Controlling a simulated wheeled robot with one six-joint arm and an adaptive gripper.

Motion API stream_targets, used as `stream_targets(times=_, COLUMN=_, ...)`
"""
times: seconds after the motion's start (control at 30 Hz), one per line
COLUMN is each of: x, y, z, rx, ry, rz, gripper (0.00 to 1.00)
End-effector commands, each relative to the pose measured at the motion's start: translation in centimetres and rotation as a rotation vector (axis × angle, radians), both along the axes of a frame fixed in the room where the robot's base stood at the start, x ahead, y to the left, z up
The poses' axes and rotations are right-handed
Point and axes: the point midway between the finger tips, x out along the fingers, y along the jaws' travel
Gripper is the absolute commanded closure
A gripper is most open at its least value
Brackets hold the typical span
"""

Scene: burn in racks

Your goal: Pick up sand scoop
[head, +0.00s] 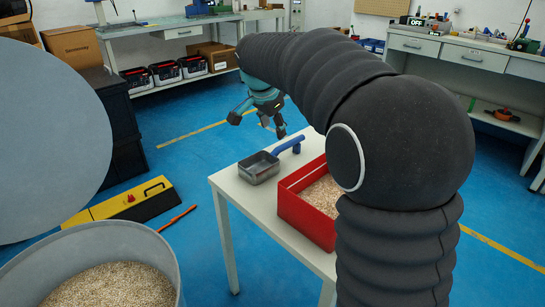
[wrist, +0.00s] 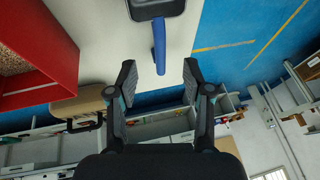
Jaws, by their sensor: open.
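The sand scoop (head: 259,168) lies on the white table (head: 234,187), left of the red box. It has a grey metal pan and a blue handle (head: 289,144) pointing to the back right. In the wrist view the blue handle (wrist: 159,45) appears between and just beyond the fingertips, with part of the grey pan (wrist: 156,8) cut off at the top edge. My gripper (head: 258,124) is open and empty, above and behind the scoop. In the wrist view my gripper (wrist: 159,72) shows its two black fingers apart, with nothing between them touching.
A red box (head: 290,207) of granular material stands on the table right of the scoop, partly hidden by my arm. A grey round bin (head: 165,250) with similar grains is at front left. A yellow and black case (head: 120,204) and an orange bar (head: 177,218) lie on the blue floor.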

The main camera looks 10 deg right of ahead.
Motion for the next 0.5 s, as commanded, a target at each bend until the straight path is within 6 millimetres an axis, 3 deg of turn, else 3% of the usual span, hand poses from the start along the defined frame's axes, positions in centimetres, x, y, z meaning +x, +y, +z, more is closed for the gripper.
stream_targets(times=0.3, x=2.0, y=-2.1, z=-5.1, rx=0.0, ry=0.003, rz=-0.012, gripper=0.49)
stream_targets(times=0.5, x=2.5, y=-2.3, z=-6.3, rx=0.0, ry=0.001, rz=-0.009, gripper=0.49)
